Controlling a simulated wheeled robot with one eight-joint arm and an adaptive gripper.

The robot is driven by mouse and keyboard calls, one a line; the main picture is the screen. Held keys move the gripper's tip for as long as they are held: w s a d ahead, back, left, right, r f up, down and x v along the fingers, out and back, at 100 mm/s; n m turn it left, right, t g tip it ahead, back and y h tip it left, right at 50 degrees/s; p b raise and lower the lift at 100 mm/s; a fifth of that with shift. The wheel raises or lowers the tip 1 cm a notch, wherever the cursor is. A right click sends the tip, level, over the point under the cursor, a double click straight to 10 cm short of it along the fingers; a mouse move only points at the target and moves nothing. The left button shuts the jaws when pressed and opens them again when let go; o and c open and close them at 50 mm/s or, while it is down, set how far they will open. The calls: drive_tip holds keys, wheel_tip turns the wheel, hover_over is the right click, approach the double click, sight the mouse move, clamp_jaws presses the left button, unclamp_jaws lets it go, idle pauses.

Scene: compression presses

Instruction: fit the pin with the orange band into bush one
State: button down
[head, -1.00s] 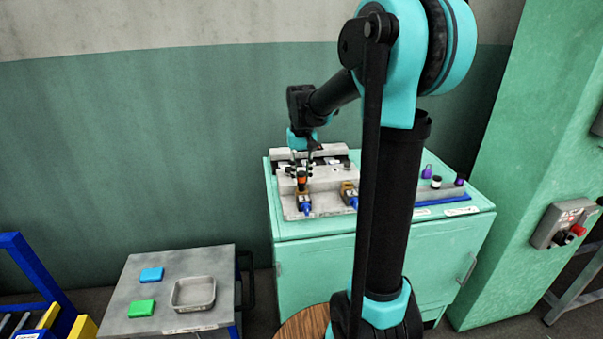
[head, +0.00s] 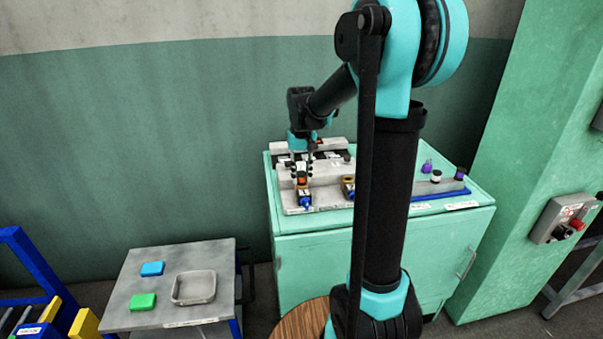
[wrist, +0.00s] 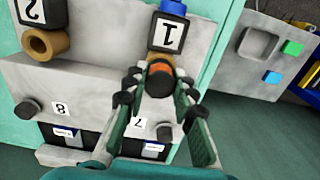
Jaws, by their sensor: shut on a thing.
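The pin with the orange band (wrist: 160,72) is between the fingertips of my gripper (wrist: 157,88) in the wrist view, its dark end towards the camera. My gripper is shut on it. The block labelled 1 (wrist: 168,34), with a blue part behind it, is just beyond the pin. Bush one is mostly hidden behind the pin; I cannot tell whether the pin's tip is inside it. In the head view the orange band (head: 302,176) shows small, just above and behind block one (head: 304,198).
Block 2 (wrist: 44,14) with its tan bush (wrist: 47,42) stands to the left in the wrist view. Knobs labelled 7 and 8 lie along the fixture (wrist: 80,80). Purple and white-topped pieces (head: 436,177) stand at the cabinet's right. A side table (head: 130,262) holds a grey tray.

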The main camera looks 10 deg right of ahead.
sight(302, 173)
drive_tip(key=c, duration=1.2)
unclamp_jaws()
drive_tip(key=shift+o, duration=0.2)
wheel_tip(302, 173, up, 12)
drive_tip(key=shift+s, duration=0.1)
